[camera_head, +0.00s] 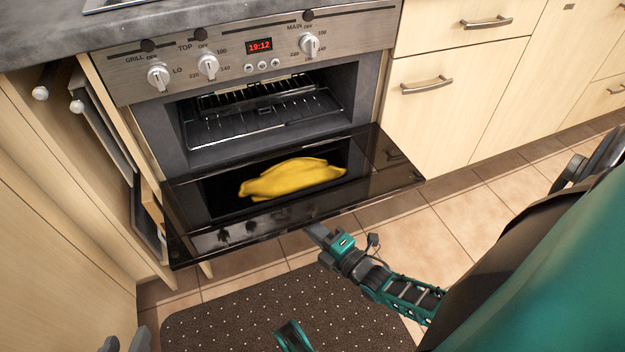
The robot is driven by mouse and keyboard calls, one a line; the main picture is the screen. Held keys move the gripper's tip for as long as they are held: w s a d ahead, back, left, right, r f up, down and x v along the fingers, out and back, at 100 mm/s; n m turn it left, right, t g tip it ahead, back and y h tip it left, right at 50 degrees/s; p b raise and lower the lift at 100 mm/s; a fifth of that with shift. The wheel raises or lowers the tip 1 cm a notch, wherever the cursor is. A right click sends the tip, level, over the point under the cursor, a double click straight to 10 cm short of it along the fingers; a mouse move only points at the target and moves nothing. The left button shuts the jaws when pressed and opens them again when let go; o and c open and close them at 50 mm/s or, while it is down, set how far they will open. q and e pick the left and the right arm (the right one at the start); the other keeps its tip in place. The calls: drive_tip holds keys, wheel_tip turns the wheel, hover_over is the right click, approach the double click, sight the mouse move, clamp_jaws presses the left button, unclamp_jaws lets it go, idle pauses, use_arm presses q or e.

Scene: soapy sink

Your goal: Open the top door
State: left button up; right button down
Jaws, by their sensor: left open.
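The top oven door (390,165) is folded down and open, lying close to flat with its dark inner face up. The oven cavity (205,128) behind it shows wire racks. A yellow cloth-like thing (295,178) shows on the door's glass; I cannot tell what it is. My left gripper (318,234) is open, just off the door's front edge, at the middle. I cannot tell if it touches the door. The door's handle is hidden from this view. My right gripper does not show clearly.
The control panel (235,58) with knobs and a red clock is above the oven. Wooden drawers (450,110) stand to the right. Pulled-out narrow cabinet fronts (112,140) are at the left, near the door. A dotted dark mat (225,315) lies on the tiled floor (480,215).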

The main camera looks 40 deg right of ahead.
sight(314, 222)
use_arm(q)
drive_tip(key=shift+w, duration=0.1)
use_arm(e)
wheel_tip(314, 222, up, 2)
drive_tip(key=p, duration=0.4)
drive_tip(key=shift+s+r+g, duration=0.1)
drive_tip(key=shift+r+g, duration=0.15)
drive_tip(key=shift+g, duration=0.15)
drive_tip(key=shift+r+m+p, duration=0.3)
drive_tip(key=shift+p, duration=0.35)
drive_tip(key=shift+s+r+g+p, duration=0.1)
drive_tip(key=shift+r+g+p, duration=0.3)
drive_tip(key=shift+p, duration=0.55)
use_arm(q)
drive_tip(key=shift+y, duration=0.4)
drive_tip(key=r, duration=0.1)
drive_tip(key=a+r, duration=0.1)
drive_tip(key=s+a+r, duration=0.1)
drive_tip(key=shift+r, duration=0.35)
drive_tip(key=shift+f, duration=0.1)
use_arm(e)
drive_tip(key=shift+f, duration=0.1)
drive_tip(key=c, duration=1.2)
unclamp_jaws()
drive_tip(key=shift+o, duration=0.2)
use_arm(q)
drive_tip(key=shift+d, duration=0.1)
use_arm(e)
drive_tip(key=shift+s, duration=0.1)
